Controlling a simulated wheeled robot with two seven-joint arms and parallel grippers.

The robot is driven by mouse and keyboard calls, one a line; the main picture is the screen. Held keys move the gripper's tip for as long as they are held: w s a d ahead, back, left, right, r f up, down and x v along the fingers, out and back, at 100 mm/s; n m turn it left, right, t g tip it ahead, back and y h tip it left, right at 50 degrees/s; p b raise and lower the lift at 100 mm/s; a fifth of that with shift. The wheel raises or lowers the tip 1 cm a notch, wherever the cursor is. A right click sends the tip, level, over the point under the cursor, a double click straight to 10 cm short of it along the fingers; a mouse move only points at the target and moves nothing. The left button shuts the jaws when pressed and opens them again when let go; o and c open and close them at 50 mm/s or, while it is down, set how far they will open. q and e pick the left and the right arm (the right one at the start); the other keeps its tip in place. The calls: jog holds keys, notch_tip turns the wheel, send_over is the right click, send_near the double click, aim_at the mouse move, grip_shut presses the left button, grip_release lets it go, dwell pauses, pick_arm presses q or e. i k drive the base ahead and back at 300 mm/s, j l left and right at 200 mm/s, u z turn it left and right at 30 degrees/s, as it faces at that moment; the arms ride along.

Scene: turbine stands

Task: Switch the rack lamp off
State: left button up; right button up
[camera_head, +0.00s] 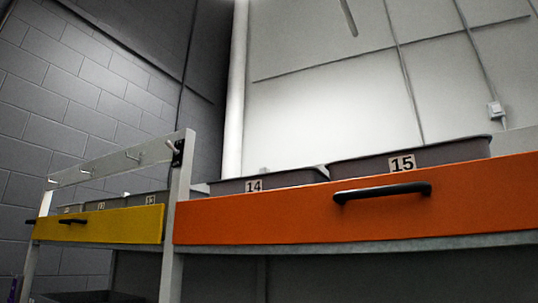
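A small black fitting (178,153) with a pale lever-like part sits near the top of the grey rack post (180,195). It looks like a switch, but it is too small to read its position. I cannot make out a lamp body. A bright patch of light lies on the pale wall behind the rack. Neither of my grippers is in view.
An orange drawer (300,215) with a black handle (382,192) fills the right; a yellow drawer (120,225) is at left. Grey bins labelled 14 (290,180) and 15 (455,152) stand behind. A rail (110,162) carries hooks. A small wall box (495,109) is at right.

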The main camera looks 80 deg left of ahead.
aim_at(167, 142)
jog(key=u, duration=1.65)
jog(key=k+j, duration=0.05)
